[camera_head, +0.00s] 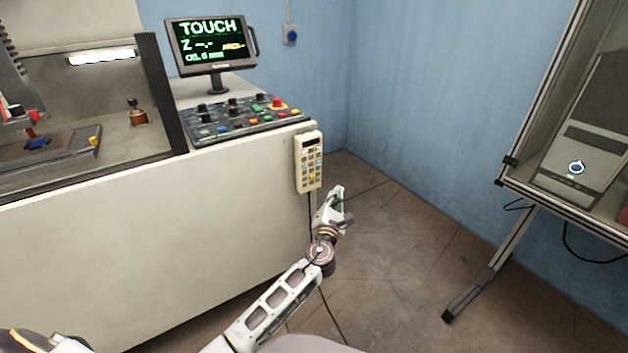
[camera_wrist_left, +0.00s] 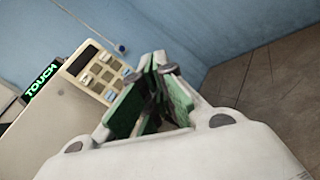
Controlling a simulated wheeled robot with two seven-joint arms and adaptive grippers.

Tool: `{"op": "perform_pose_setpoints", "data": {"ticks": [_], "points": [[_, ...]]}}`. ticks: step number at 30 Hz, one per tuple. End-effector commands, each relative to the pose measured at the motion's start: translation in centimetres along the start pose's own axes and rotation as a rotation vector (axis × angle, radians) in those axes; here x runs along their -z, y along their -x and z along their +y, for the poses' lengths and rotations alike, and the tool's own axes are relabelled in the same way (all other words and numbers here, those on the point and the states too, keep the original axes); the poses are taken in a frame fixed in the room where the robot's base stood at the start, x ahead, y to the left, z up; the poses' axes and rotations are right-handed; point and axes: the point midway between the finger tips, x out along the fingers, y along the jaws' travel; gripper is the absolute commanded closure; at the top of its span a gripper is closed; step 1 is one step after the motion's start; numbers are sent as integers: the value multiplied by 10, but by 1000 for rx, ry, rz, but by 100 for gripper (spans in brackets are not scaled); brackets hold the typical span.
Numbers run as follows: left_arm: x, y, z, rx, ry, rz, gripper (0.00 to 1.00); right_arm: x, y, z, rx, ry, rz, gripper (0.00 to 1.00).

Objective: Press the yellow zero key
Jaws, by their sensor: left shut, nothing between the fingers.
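A beige keypad (camera_head: 309,162) hangs on the right end of the white machine cabinet, with a dark display strip on top and rows of small keys. A small yellowish key (camera_head: 311,178) shows low on it; its label is too small to read. My left gripper (camera_head: 338,192) is just below and to the right of the keypad, shut and empty, apart from it. In the left wrist view, the keypad (camera_wrist_left: 94,72) is tilted beyond the gripper (camera_wrist_left: 158,62), to its left. The gripper hides the keypad's lower part there. My right gripper is out of view.
A control panel (camera_head: 235,120) with coloured buttons and a monitor (camera_head: 210,45) reading TOUCH stand on the cabinet (camera_head: 150,240). A cable runs down below the keypad. A framed stand (camera_head: 525,180) is at right. Open floor (camera_head: 400,240) lies between.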

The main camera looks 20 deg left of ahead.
Motion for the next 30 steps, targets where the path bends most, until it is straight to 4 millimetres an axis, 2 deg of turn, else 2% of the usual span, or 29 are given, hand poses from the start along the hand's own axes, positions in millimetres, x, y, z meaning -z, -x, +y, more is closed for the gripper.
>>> {"op": "perform_pose_setpoints", "data": {"ticks": [14,23,30], "points": [[5,-5,3,1,1,1,100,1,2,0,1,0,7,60],[17,-22,15,0,3,1,100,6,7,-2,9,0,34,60],[28,-37,26,0,3,1,100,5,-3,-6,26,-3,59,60]]}}
